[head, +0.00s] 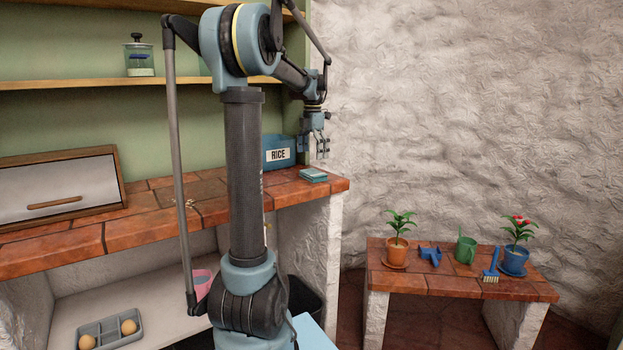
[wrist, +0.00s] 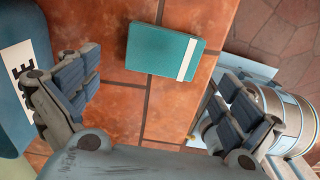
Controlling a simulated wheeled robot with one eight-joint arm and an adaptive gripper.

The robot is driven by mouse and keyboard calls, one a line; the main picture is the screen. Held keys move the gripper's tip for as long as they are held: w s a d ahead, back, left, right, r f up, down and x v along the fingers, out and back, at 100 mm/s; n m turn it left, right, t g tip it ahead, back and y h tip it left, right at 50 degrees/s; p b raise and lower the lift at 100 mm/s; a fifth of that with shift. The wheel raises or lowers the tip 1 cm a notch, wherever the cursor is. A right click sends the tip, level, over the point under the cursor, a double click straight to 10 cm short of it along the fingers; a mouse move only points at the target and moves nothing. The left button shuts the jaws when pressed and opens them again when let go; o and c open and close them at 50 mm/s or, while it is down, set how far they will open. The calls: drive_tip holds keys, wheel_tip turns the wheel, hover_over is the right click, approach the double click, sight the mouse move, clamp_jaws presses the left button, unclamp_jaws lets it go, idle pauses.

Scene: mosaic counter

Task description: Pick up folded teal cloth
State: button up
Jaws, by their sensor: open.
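The folded teal cloth (head: 313,175) lies flat on the tiled counter (head: 150,213), near its right end. In the wrist view the cloth (wrist: 163,52) is a teal rectangle with a white stripe near its right end. My gripper (head: 320,150) hangs above the cloth in the head view, apart from it. In the wrist view my gripper (wrist: 152,100) has its two fingers spread wide, with nothing between them. The cloth shows beyond the fingers, toward the top of the picture.
A blue RICE box (head: 279,152) stands left of the cloth, close to my left finger in the wrist view (wrist: 20,95). The counter's edge is close on the right. A bread box (head: 60,188) stands at left. A low bench (head: 455,281) holds plants and tools.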

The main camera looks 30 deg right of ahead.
sight(313, 172)
drive_tip(key=shift+s+f, duration=0.15)
drive_tip(key=shift+f, duration=3.15)
drive_tip(key=c, duration=0.8)
